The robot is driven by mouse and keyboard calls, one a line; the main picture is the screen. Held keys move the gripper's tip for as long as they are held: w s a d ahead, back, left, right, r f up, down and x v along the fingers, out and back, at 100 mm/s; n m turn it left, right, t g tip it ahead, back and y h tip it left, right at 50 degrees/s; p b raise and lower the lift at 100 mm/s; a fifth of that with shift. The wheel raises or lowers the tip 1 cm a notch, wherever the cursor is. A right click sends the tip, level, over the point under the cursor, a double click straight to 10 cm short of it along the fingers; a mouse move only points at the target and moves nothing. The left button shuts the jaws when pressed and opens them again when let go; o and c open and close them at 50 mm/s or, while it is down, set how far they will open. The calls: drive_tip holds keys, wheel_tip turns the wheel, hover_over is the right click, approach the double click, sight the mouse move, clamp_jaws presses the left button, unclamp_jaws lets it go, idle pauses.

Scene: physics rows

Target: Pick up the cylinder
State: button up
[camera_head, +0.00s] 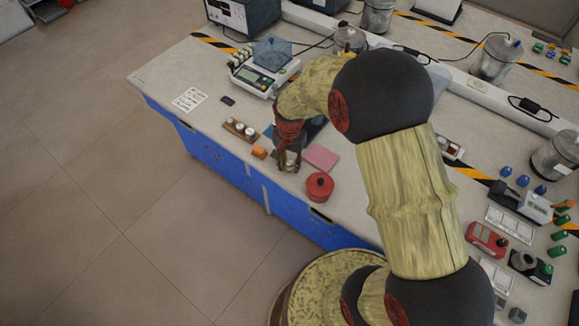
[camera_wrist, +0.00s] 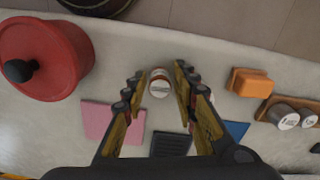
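A small cylinder (camera_wrist: 160,87) with a pale top and a brownish rim stands on the bench in the wrist view. It lies between the fingertips of my gripper (camera_wrist: 158,75), with a gap to each finger. My gripper is open and points down at the bench. In the head view my gripper (camera_head: 289,160) is over the front edge area of the bench, and the cylinder (camera_head: 290,167) shows only partly between its fingers.
A red lidded pot (camera_head: 319,186) stands close to the right of my gripper in the head view. A pink pad (camera_head: 321,158), an orange block (camera_head: 259,152) and a wooden holder with several small cylinders (camera_head: 240,130) lie nearby. A scale (camera_head: 262,77) stands farther back.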

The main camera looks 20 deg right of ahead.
drive_tip(key=shift+r, duration=0.1)
drive_tip(key=shift+c, duration=0.5)
clamp_jaws()
drive_tip(key=shift+r, duration=0.1)
